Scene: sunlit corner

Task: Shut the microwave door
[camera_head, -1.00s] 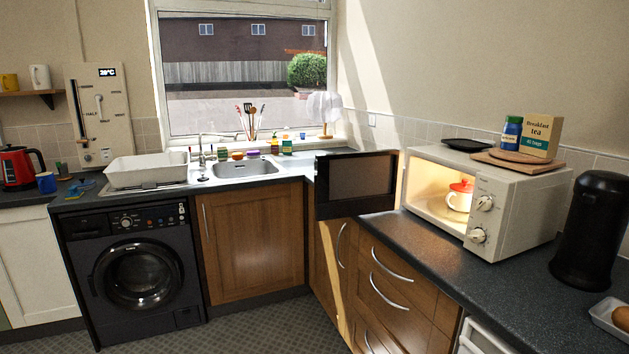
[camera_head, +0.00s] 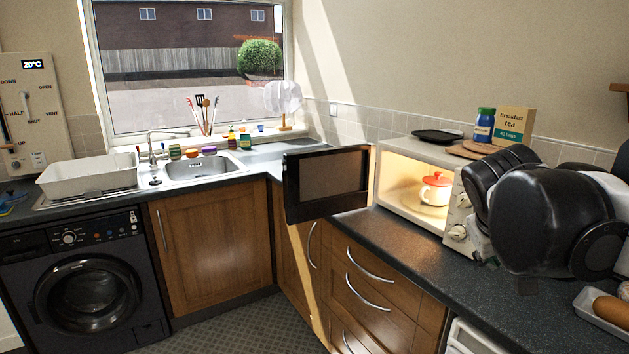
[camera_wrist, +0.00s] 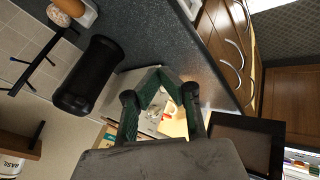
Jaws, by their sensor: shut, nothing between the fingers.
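The cream microwave (camera_head: 448,156) stands on the dark worktop at right. Its dark-framed door (camera_head: 330,184) is wide open, swung out to the left over the worktop's front edge. The lit inside holds a white pot with a red lid (camera_head: 436,189). In the wrist view the door is a dark panel (camera_wrist: 245,140) at lower right, to the right of my gripper (camera_wrist: 160,76). My gripper's green-padded fingers are shut and empty, in front of the microwave and apart from the door. In the head view my dark arm covers the microwave's right side.
A tea box (camera_head: 513,126), a blue jar (camera_head: 485,124) and a black tray (camera_head: 436,136) are on top of the microwave. A black cylinder (camera_wrist: 88,78) stands beside it. A tray with bread (camera_head: 607,307) lies at right. The worktop before the microwave looks clear.

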